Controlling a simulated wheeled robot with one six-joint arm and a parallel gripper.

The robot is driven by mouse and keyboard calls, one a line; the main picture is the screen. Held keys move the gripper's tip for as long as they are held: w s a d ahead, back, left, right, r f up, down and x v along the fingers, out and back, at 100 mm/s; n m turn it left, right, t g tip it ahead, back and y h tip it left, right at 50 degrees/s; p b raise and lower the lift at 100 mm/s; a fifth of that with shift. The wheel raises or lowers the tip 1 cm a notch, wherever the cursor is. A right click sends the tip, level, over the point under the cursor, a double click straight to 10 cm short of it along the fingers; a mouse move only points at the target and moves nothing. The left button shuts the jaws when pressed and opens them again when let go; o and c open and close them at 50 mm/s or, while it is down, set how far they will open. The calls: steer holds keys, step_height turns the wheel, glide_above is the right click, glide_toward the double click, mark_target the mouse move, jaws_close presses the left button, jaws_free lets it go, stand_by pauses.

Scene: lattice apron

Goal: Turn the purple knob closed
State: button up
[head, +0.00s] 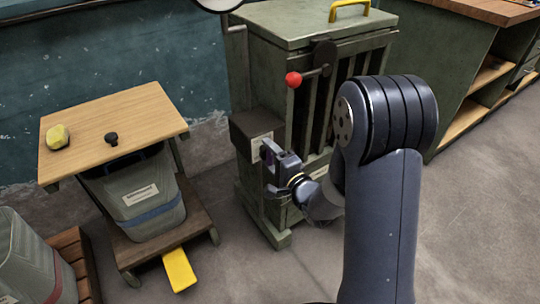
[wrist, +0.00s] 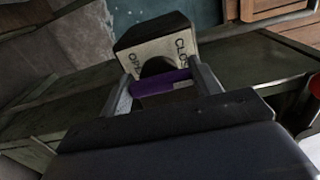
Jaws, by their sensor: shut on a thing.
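The purple knob (wrist: 162,82) shows in the wrist view between the two fingers of my gripper (wrist: 163,88), which is shut on it. Behind it is a box with a white label (wrist: 155,48) reading "OPEN" on the left and "CLOS…" on the right, partly cut off by a finger. In the head view, my gripper (head: 268,168) is at the front of the dark box (head: 243,133) on the green cabinet's (head: 275,95) side. The knob is mostly hidden there by the fingers.
A red ball-ended lever (head: 293,79) sticks out of the cabinet above my gripper. A yellow handle (head: 350,8) is on its lid. A wooden-topped cart (head: 90,130) with a grey bin (head: 135,195) stands at left. A workbench (head: 480,50) stands at right.

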steer(key=o, duration=1)
steer(key=p+v, duration=0.1)
steer(key=v, duration=1)
steer(key=shift+w, duration=0.1)
steer(key=b+x, duration=0.1)
steer(key=x, duration=1)
steer(key=shift+d, duration=0.1)
